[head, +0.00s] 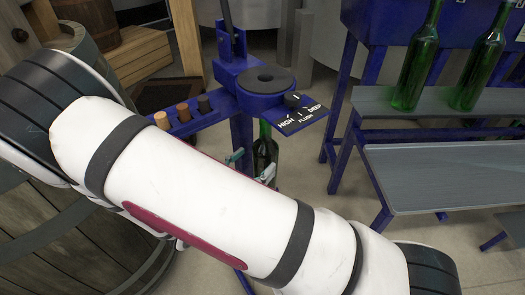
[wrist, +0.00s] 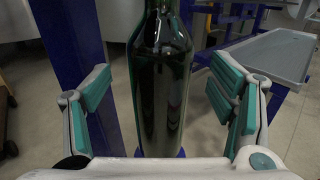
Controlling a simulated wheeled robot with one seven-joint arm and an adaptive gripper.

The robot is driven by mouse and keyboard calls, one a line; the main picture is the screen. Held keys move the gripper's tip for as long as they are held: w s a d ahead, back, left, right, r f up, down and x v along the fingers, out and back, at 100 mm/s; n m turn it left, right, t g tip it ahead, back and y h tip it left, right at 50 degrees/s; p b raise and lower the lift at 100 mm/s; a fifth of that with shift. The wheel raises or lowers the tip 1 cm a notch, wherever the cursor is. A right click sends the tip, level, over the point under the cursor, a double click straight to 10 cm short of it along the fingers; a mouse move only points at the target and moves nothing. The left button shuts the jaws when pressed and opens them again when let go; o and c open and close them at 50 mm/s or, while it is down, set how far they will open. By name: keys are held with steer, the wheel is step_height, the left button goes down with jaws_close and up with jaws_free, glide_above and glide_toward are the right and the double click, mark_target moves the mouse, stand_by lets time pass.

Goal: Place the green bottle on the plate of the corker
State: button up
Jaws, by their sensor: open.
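The green bottle (wrist: 160,80) stands upright between the fingers of my gripper (wrist: 162,98) in the wrist view, dark and glossy, its top cut off. My gripper is open, with a gap between each teal pad and the glass. A small blue edge (wrist: 181,153) shows at the bottle's foot; it may be the corker's plate, but my gripper's body hides most of the base. In the head view the bottle (head: 265,148) is under the head of the blue corker (head: 262,82), partly behind my arm. My gripper (head: 252,165) is at the bottle there.
Two more green bottles (head: 417,62) (head: 481,62) stand on a grey shelf (head: 372,100) at the right. Several corks (head: 183,112) sit in a blue rack left of the corker head. Wooden barrels (head: 137,52) stand at the left. A blue post (wrist: 72,70) rises close left of the gripper.

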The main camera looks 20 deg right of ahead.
steer(key=p+v, duration=0.1)
steer(key=v, duration=0.6)
steer(key=shift+p, duration=0.4)
steer(key=shift+a, duration=0.1)
